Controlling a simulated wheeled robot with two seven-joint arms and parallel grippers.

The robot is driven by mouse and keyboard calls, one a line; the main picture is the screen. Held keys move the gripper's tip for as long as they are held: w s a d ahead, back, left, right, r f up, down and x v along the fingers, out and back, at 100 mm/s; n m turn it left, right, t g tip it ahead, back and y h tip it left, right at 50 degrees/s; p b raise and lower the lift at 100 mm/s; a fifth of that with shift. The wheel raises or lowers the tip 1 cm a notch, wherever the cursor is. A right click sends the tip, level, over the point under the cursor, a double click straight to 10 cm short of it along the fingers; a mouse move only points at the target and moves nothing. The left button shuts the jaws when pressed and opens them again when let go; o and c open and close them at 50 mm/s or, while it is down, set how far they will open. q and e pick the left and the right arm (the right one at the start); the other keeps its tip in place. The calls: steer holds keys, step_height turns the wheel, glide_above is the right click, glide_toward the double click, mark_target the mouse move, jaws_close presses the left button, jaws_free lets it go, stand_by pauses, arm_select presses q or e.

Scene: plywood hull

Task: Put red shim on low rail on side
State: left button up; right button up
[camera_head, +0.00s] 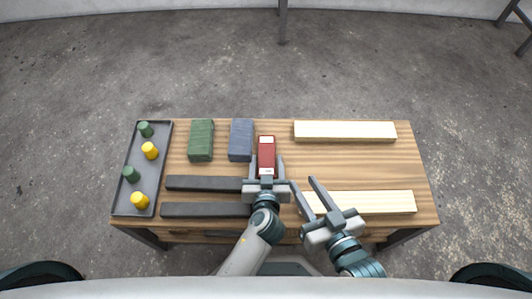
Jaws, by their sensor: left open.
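The red shim (266,152), a block with pale ends, lies on the table near its middle. My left gripper (267,160) is open, with one finger on each side of the shim's near part; whether they touch it I cannot tell. My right gripper (303,181) is open and empty, over the left end of the near pale rail (375,202). A far pale rail (345,131) lies at the back right. Two dark bars, a far one (205,184) and a near one (205,210), lie at the left; the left gripper hides their right ends. Which is the low rail I cannot tell.
A green block (201,140) and a blue-grey block (240,140) stand left of the shim. A grey tray (134,160) with green and yellow cylinders is at the table's left end. The wooden table (375,165) is bare between the pale rails.

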stand_by(0.3)
arm_select(q)
steer(key=c, duration=1)
steer(key=shift+o, duration=0.2)
steer(key=shift+r, duration=0.1)
